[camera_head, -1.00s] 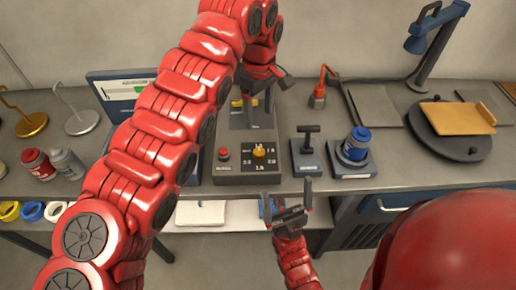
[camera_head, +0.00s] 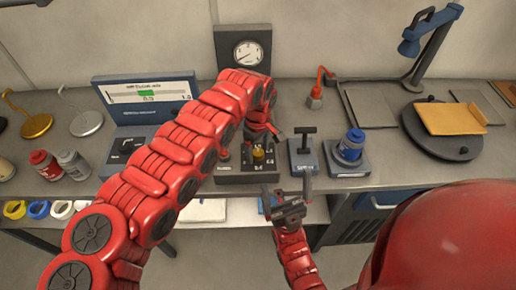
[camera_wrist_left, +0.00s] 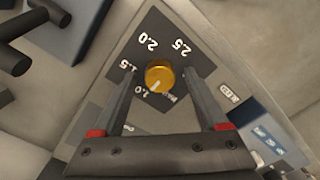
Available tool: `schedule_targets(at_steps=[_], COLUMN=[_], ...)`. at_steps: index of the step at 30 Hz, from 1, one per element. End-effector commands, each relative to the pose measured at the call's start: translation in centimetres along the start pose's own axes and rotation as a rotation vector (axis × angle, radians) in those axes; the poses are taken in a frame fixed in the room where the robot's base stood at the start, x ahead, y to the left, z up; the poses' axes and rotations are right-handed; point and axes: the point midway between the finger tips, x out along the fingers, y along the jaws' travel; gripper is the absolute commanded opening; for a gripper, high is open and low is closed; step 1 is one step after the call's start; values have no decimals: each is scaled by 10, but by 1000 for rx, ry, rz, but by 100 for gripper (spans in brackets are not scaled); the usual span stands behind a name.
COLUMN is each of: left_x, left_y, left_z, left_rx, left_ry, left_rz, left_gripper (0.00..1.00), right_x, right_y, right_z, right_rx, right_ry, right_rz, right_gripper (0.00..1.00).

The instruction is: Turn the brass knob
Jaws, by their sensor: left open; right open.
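The brass knob (camera_head: 258,156) sits on a dark control box (camera_head: 232,179) on the bench. In the left wrist view the knob (camera_wrist_left: 158,78) shows a white pointer line near the 1.0 mark, with 1.5, 2.0 and 2.5 around the dial. My left gripper (camera_head: 262,138) is open, pointing down over the box. Its fingers appear on either side of the knob in the wrist view; I cannot tell whether they touch it. My right gripper (camera_head: 287,188) is open and empty in front of the bench edge.
A red button (camera_head: 223,155) is left of the knob. A round gauge (camera_head: 247,52) and a display panel (camera_head: 146,98) stand behind. A lamp (camera_head: 430,35) is at the back right.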

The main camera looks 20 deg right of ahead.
Motion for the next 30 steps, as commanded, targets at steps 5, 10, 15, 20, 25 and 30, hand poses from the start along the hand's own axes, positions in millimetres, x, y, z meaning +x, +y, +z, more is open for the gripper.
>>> schedule_targets(at_steps=[5, 10, 15, 20, 25, 30], left_x=[0, 0, 0, 0, 1, 3], left_y=[0, 0, 0, 0, 0, 0], left_z=[0, 0, 0, 0, 0, 0], left_rx=[0, 0, -1, 2, 31, 110], left_ry=[0, -1, -1, -1, -1, -1], left_rz=[0, 0, 0, 0, 1, 0], left_gripper=[60, 30, 0, 0, 0, 0], right_x=[0, 0, 0, -1, -6, -16], right_y=[0, 0, 0, 0, 0, -1], right_z=[0, 0, 0, 0, 1, 3], right_rx=[0, 0, 0, 0, 0, 0], right_ry=[0, 0, 0, 0, 0, 0], right_rz=[0, 0, 0, 0, 0, 0], right_gripper=[100, 100, 100, 100, 100, 100])
